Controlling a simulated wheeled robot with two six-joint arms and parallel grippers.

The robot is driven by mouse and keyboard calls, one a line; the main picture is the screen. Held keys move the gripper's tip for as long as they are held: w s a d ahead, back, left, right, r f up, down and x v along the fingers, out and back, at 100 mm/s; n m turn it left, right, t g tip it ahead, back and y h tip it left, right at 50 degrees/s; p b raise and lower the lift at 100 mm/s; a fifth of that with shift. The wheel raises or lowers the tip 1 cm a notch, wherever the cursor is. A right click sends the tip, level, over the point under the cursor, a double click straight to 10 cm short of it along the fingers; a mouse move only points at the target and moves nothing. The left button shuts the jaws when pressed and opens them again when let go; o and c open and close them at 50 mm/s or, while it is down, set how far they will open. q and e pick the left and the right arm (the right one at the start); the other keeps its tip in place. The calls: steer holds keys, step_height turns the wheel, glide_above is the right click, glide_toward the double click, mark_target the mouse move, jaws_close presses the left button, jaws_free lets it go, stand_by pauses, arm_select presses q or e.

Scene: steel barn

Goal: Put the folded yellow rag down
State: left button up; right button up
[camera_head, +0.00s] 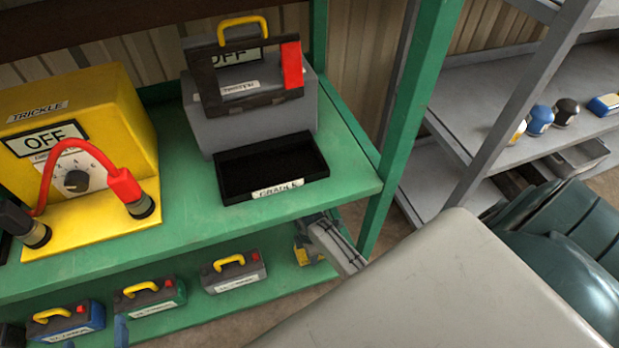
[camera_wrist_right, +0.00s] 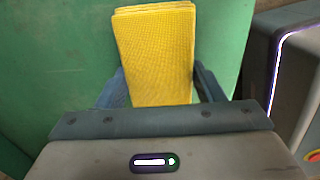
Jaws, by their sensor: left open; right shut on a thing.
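The folded yellow rag (camera_wrist_right: 155,50) is between the blue-grey fingers of my right gripper (camera_wrist_right: 160,88) in the right wrist view. The gripper is shut on its near end, and the far end sticks out over a green surface. I cannot tell whether the rag touches that surface. In the head view my right gripper (camera_head: 312,248) is at the right end of the lower green shelf (camera_head: 285,270), where a small yellow part of the rag (camera_head: 301,256) shows. My left gripper (camera_head: 97,339) is open at the bottom left edge; only its blue fingertips show.
Several batteries with yellow handles, such as the grey one (camera_head: 234,272), stand on the lower shelf. Above are a yellow charger (camera_head: 85,130), a black cradle tray (camera_head: 272,168) and a grey unit (camera_head: 250,110). A green post (camera_head: 415,110) rises beside my right gripper. Grey shelving (camera_head: 480,100) stands right.

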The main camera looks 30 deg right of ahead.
steer(key=shift+f, duration=0.2)
steer(key=o, duration=0.9)
